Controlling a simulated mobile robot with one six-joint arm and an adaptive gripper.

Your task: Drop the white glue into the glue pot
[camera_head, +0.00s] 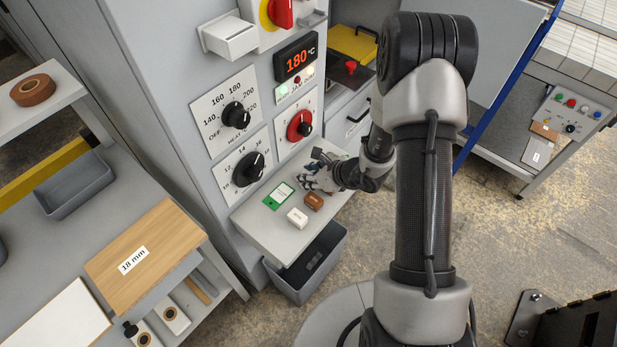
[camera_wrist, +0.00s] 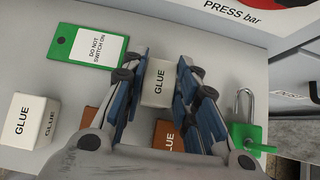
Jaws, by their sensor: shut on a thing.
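My gripper (camera_head: 318,180) is low over the grey shelf on the front of the machine. In the wrist view its blue-padded fingers (camera_wrist: 160,85) are shut on a white block marked GLUE (camera_wrist: 158,90). I cannot tell whether this block is clear of the shelf. A second white glue block (camera_wrist: 30,120) stands on the shelf at the left, and also shows in the head view (camera_head: 297,218). A brown glue block (camera_wrist: 166,136) lies just below the held one, partly behind the gripper. I cannot clearly make out the glue pot; a yellow lid (camera_head: 352,43) shows behind the machine.
The shelf (camera_head: 254,228) also holds a green DO NOT SWITCH ON tag (camera_wrist: 72,45) and an open green padlock (camera_wrist: 247,136). A grey bin (camera_head: 306,272) sits under the shelf. The panel with knobs and a 180 °C display (camera_head: 295,57) rises behind.

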